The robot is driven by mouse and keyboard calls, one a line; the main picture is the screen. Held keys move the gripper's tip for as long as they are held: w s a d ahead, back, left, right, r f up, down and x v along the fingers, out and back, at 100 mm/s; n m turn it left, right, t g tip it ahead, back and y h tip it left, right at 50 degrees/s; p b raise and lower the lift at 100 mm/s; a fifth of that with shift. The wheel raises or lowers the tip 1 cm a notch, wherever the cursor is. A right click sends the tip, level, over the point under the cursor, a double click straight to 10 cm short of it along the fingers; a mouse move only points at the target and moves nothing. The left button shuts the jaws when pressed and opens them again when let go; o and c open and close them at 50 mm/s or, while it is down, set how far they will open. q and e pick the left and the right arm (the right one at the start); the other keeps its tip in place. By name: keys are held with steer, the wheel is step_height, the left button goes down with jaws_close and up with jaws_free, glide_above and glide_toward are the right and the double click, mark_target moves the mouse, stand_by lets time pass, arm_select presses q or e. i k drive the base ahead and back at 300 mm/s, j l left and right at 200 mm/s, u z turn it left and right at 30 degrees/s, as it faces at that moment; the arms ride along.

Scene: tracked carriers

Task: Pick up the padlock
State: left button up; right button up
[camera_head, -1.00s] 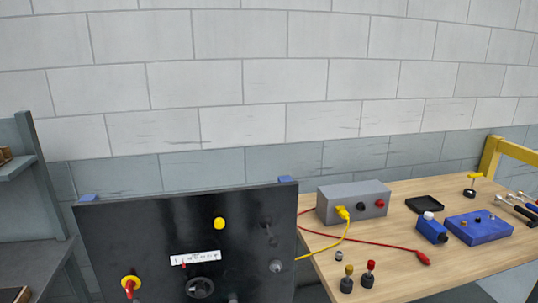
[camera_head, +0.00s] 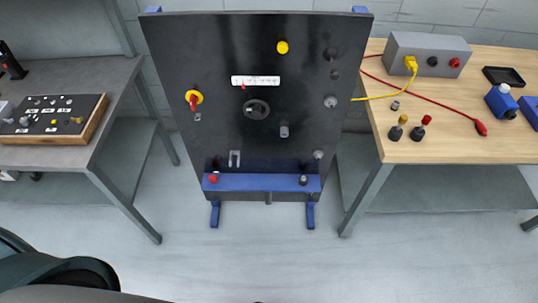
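I cannot make out a padlock for certain. A small grey U-shaped piece (camera_head: 234,158) shows low on the black upright panel (camera_head: 215,100), just above its blue ledge (camera_head: 260,183). It could be a shackle or a bracket; I cannot tell which. A small red piece (camera_head: 213,178) is at the left end of the ledge, and a dark piece (camera_head: 303,180) is at the right end. Neither of my grippers is in view. A dark rounded part at the bottom left seems to be my own body.
The panel stands on blue feet. Left is a grey table (camera_head: 85,85) with a control box (camera_head: 52,122). Right is a wooden table (camera_head: 465,145) with a grey box (camera_head: 425,55), cables and small plugs. The floor before the panel is clear.

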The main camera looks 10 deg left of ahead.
mark_target(213, 177)
steer(key=j+u, duration=0.2)
steer(key=u, duration=0.75)
